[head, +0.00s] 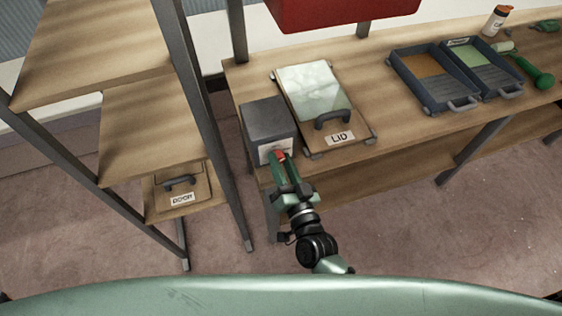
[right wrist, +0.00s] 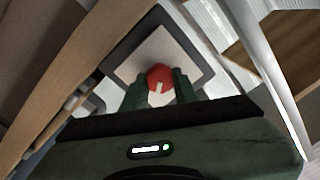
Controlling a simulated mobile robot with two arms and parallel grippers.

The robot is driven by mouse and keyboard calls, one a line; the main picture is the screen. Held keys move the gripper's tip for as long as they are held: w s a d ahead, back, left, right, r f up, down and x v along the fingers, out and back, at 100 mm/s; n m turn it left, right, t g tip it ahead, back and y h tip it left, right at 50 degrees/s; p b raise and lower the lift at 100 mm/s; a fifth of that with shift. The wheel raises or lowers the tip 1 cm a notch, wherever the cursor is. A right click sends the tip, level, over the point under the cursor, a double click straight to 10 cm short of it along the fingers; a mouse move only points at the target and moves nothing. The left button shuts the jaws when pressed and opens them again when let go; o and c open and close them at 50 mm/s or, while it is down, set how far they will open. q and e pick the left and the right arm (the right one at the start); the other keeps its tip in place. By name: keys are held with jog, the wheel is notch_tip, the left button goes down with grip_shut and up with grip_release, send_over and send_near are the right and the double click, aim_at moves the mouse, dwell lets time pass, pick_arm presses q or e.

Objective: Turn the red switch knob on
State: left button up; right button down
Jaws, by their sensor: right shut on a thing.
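The red switch knob (right wrist: 161,77) sits on the pale front plate of a dark grey box (head: 268,121). It has a light mark on its face in the right wrist view, and only a bit of its red shows in the head view (head: 281,154). My right gripper (head: 280,160) reaches the front of the box. Its two dark green fingers (right wrist: 159,88) are shut on the knob, one on each side. The box stands at the left front corner of the wooden workbench (head: 390,135). My left gripper is not in view.
A framed board marked LID (head: 340,138) with a black handle lies right of the box. Two dark trays (head: 437,103), a green dumbbell-like object (head: 536,73) and a bottle (head: 495,21) are farther right. A shelf with a DOOR panel (head: 181,198) stands left. A red case (head: 335,12) hangs above.

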jog(key=m+b, duration=0.1)
jog(key=m, duration=0.6)
jog(key=shift+f, duration=0.1)
jog(key=shift+m, duration=0.3)
dwell(0.3)
jog(key=c, duration=1.1)
grip_release()
jog(key=b+v, duration=0.1)
jog(key=v, duration=0.7)
jog(key=shift+a+b, duration=0.15)
jog(key=shift+b, duration=0.15)
jog(key=shift+f, duration=0.1)
